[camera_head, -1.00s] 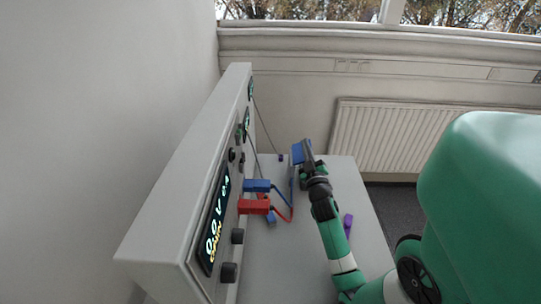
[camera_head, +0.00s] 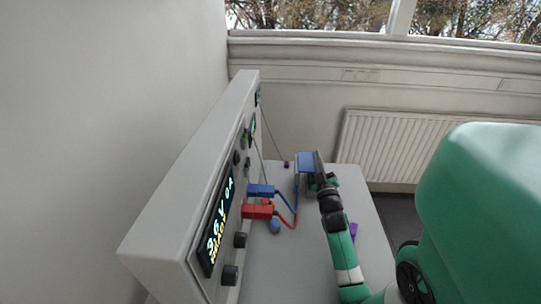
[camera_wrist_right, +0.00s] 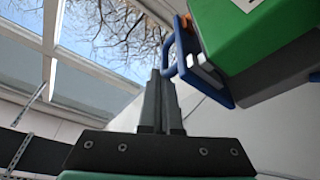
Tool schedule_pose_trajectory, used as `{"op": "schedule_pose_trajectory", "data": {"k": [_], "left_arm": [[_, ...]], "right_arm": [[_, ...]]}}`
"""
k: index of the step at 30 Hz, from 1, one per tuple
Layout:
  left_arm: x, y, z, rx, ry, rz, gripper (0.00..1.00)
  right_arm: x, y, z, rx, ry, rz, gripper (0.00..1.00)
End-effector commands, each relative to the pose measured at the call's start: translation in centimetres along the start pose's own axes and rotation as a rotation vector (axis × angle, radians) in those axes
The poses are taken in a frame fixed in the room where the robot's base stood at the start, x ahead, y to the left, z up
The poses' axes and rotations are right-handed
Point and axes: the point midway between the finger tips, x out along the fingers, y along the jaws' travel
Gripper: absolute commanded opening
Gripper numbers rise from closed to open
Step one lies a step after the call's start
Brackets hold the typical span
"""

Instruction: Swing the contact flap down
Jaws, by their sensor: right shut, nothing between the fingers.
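The blue contact flap (camera_head: 306,161) is at the far side of the table in the head view, beside my right gripper (camera_head: 319,162). In the right wrist view, a blue frame (camera_wrist_right: 183,50), which looks like the flap, lies against the end of a green and grey block (camera_wrist_right: 245,35). My right gripper (camera_wrist_right: 158,90) is shut and empty, with its fingertips close to the frame's left edge. I cannot tell whether they touch. My left gripper is not in view.
The grey cycler panel (camera_head: 190,185) stands along the left, with a lit display (camera_head: 217,222) and several knobs. Blue (camera_head: 260,191) and red (camera_head: 257,212) plugs with cables stick out of it. A purple object (camera_head: 353,231) lies right of my arm.

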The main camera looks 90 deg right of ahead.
Motion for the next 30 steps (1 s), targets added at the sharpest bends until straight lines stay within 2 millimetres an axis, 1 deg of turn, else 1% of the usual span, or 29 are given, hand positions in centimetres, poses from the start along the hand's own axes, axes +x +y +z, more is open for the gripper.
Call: {"op": "schedule_pose_trajectory", "data": {"k": [7,10,14,16,17,19,24,26,30], "left_arm": [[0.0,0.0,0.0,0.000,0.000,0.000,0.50],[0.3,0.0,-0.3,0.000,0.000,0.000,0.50],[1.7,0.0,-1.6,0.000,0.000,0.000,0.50],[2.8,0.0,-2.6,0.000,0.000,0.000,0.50],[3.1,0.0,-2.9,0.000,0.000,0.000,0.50],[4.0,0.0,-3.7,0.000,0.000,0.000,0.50],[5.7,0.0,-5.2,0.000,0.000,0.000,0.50],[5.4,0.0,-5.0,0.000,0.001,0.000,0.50],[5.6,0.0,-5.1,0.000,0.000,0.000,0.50]], "right_arm": [[-0.1,-0.1,0.3,-0.001,-0.008,-0.003,0.00],[0.1,0.2,-0.2,-0.001,-0.008,-0.003,0.00],[0.7,1.3,-2.0,0.001,-0.005,-0.002,0.00],[1.2,2.3,-3.5,0.000,-0.001,0.000,0.00],[0.6,2.6,-4.0,0.002,-0.002,-0.001,0.00],[-0.3,3.6,-5.6,0.001,-0.002,-0.002,0.00],[-2.4,5.9,-9.3,0.000,-0.001,-0.001,0.00],[-4.0,6.1,-9.7,-0.001,-0.002,-0.002,0.00],[-7.0,7.2,-11.7,0.000,0.000,-0.002,0.00]]}}
